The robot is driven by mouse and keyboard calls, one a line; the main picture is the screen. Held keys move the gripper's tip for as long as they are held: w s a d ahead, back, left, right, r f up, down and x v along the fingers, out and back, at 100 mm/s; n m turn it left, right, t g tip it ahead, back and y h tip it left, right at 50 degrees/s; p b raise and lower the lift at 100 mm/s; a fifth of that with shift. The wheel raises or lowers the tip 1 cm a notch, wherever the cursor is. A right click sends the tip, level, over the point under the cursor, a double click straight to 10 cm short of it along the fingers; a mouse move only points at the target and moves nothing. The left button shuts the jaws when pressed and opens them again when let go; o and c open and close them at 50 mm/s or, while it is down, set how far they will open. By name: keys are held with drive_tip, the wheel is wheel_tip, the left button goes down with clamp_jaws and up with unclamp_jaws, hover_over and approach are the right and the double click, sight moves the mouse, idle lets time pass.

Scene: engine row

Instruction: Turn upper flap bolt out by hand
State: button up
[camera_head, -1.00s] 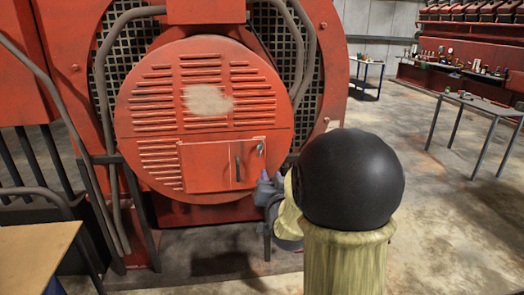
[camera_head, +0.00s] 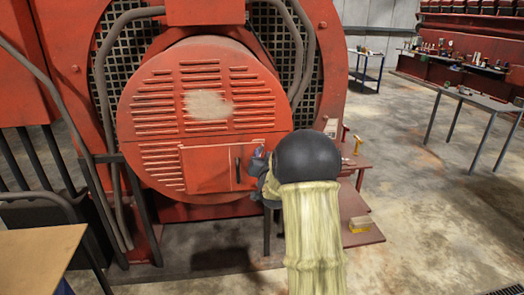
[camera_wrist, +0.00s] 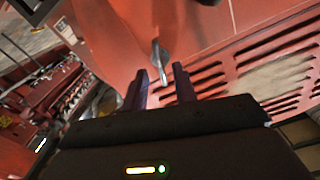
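The upper flap bolt (camera_wrist: 160,58) is a small grey metal piece with a flat wing on the red housing, seen in the wrist view. My gripper (camera_wrist: 162,75) has its two dark fingers apart, one on each side of the bolt's line. The bolt shows just beyond and between the fingertips; I cannot tell whether they touch it. In the head view the red flap (camera_head: 208,168) with its dark upright handle (camera_head: 238,170) is closed on the round louvred cover. My gripper (camera_head: 258,160) is at the flap's upper right corner there and hides the bolt.
A grey table (camera_head: 480,102) stands farther right. A wooden tabletop (camera_head: 38,262) is at the lower left. Floor between is clear.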

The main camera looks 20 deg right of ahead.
drive_tip(key=shift+x, duration=0.9)
clamp_jaws()
drive_tip(key=shift+a+f+b, duration=0.1)
drive_tip(key=shift+b, duration=0.25)
drive_tip(key=shift+f+n+b, duration=0.1)
drive_tip(key=shift+n+b, duration=0.6)
drive_tip(key=shift+b, duration=0.25)
drive_tip(key=n+b, duration=0.1)
drive_tip(key=b, duration=0.1)
drive_tip(key=shift+n+b, duration=0.3)
drive_tip(key=shift+b, duration=0.05)
drive_tip(key=shift+n+b, duration=0.3)
drive_tip(key=shift+r, duration=0.25)
